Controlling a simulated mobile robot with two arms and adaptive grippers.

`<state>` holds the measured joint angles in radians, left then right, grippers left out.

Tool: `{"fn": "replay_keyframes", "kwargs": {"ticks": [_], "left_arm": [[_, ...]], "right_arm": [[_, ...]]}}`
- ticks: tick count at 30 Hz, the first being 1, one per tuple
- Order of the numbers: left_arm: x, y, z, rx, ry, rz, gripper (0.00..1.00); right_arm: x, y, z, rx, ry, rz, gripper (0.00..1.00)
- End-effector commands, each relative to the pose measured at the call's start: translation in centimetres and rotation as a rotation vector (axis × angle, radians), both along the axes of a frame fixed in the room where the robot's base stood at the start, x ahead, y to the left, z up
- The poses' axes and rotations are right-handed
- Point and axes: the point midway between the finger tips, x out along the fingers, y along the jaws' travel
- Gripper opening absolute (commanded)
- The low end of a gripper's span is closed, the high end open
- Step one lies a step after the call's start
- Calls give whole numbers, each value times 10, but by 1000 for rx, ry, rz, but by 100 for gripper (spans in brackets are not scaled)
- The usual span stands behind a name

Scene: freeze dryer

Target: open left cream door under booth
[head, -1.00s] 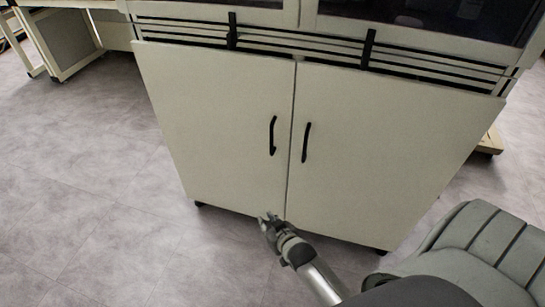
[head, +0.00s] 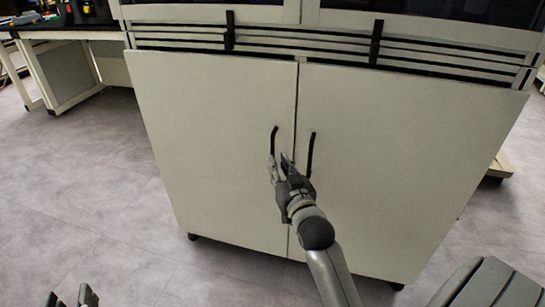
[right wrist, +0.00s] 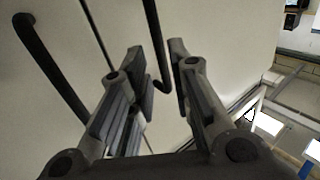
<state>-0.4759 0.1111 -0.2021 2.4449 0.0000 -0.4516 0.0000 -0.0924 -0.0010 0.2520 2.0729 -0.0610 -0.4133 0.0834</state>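The left cream door (head: 215,120) under the booth is shut, flush with the right cream door (head: 400,150). Its black bar handle (head: 274,140) is upright near the seam. My right gripper (head: 280,160) is at the lower part of this handle. In the right wrist view its fingers (right wrist: 157,68) are open, and the handle (right wrist: 153,30) appears between the fingertips; contact cannot be told. The right door's handle (right wrist: 48,62) is left of the fingers there. My left gripper (head: 72,299) shows at the bottom left of the head view, open and empty, away from the doors.
A slatted vent strip (head: 325,48) runs above the doors. A workbench (head: 75,65) with coloured items stands at the back left. The grey floor (head: 95,190) in front and to the left of the cabinet is clear.

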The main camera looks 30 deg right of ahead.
Motion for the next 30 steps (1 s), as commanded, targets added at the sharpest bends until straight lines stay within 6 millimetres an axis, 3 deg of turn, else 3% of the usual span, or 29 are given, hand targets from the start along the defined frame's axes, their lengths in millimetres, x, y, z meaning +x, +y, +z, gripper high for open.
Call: {"fn": "replay_keyframes", "kwargs": {"ticks": [6, 12, 26, 30], "left_arm": [[2, -6, 34, -50, -192, -12, 40], [-2, -8, 57, -82, -314, -19, 40], [-4, -9, 68, -96, -366, -22, 40], [-4, -9, 68, -96, -366, -22, 40]], "right_arm": [[33, -9, 0, -1, -3, 0, 19], [51, -14, -1, 1, -1, 0, 19], [58, -16, 0, 0, 0, 0, 19], [58, -16, 0, 0, 0, 0, 1]]}}
